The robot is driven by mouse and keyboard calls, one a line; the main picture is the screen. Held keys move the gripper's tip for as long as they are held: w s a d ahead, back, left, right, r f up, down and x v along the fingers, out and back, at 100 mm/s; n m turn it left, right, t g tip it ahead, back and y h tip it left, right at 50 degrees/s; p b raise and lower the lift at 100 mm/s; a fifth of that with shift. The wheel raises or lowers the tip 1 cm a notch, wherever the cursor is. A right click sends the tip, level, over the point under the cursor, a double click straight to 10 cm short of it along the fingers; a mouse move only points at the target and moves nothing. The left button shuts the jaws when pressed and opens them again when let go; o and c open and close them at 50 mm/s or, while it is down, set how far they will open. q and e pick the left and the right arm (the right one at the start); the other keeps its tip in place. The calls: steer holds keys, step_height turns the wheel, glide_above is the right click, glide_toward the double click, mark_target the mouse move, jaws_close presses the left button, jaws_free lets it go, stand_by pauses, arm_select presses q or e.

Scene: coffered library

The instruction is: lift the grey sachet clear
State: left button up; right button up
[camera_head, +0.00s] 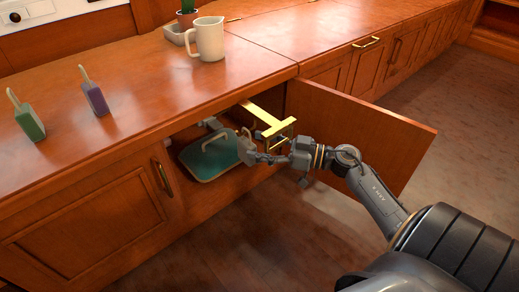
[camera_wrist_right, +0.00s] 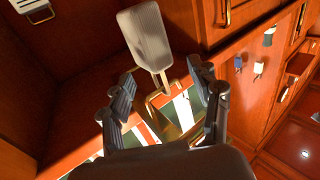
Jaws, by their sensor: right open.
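The grey sachet (camera_wrist_right: 146,38) shows in the right wrist view as a pale ribbed block with a thin stem pointing down toward my jaws. My right gripper (camera_wrist_right: 162,80) is open, one finger on each side of the stem's end; I cannot tell whether they touch. In the head view my right gripper (camera_head: 247,148) reaches into the open cabinet below the counter. The sachet cannot be clearly made out there. My left gripper is not in view.
A gold bracket (camera_head: 265,116) juts out above my right gripper. An open cabinet door (camera_head: 355,132) stands beside my arm. A teal tray (camera_head: 207,160) lies below. Green (camera_head: 28,121) and purple (camera_head: 94,96) tagged blocks and a cream jug (camera_head: 209,40) stand on the counter.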

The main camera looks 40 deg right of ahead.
steer(key=shift+w+a, duration=0.1)
steer(key=shift+w, duration=0.05)
steer(key=c, duration=1.3)
steer(key=shift+a+r, duration=0.1)
steer(key=shift+r, duration=0.05)
